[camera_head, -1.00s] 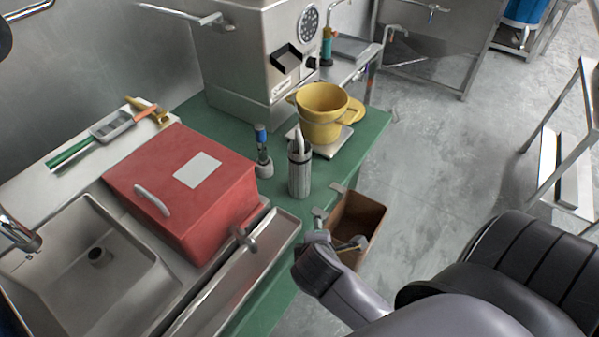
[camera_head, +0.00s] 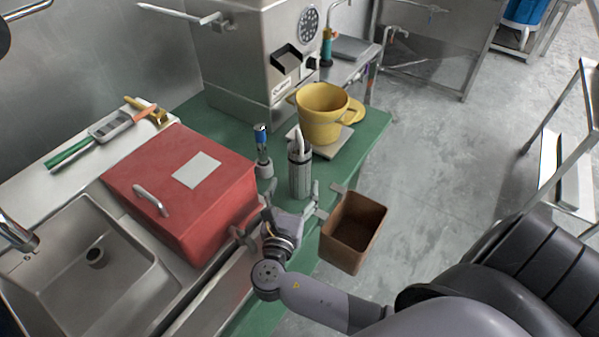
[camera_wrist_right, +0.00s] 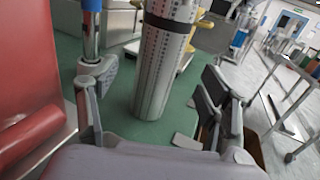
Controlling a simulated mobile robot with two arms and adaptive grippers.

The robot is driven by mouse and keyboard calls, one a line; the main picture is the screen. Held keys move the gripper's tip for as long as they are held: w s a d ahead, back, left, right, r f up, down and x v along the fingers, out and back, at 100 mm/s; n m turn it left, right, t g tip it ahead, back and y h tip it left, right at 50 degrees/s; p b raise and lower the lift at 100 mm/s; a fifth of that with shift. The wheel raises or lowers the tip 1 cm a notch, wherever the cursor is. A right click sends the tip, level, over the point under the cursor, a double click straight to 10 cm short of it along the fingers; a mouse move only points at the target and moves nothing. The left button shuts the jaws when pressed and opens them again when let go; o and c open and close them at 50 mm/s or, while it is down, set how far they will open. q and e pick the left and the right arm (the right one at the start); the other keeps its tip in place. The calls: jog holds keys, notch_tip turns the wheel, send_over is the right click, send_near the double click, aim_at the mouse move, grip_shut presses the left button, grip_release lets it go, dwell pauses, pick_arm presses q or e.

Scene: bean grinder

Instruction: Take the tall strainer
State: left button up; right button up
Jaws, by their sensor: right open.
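The tall strainer (camera_head: 300,176) is a slim grey perforated cylinder standing upright on the green counter. Pale pointed items stick out of its top. It also shows in the right wrist view (camera_wrist_right: 162,65), its top cut off there. My right gripper (camera_head: 291,198) is open and low at the near side of the strainer. In the right wrist view, my right gripper (camera_wrist_right: 155,88) has one finger on each side of the strainer, with gaps, and nothing is gripped.
A blue-topped tool (camera_head: 262,147) stands close left of the strainer. A red box (camera_head: 215,215) lies further left, beside the sink (camera_head: 95,285). A yellow pot (camera_head: 322,115) stands behind. A brown open bin (camera_head: 350,235) hangs at the counter's right edge.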

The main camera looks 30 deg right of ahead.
aim_at(297, 177)
jog(key=shift+w+d+f, duration=0.1)
jog(key=shift+w+f, duration=0.05)
jog(key=shift+f, duration=0.3)
jog(key=p+x, duration=0.1)
jog(key=x, duration=0.5)
jog(key=shift+d, duration=0.1)
jog(key=shift+w+d, duration=0.4)
jog(key=shift+w, duration=0.05)
jog(key=shift+c, duration=0.4)
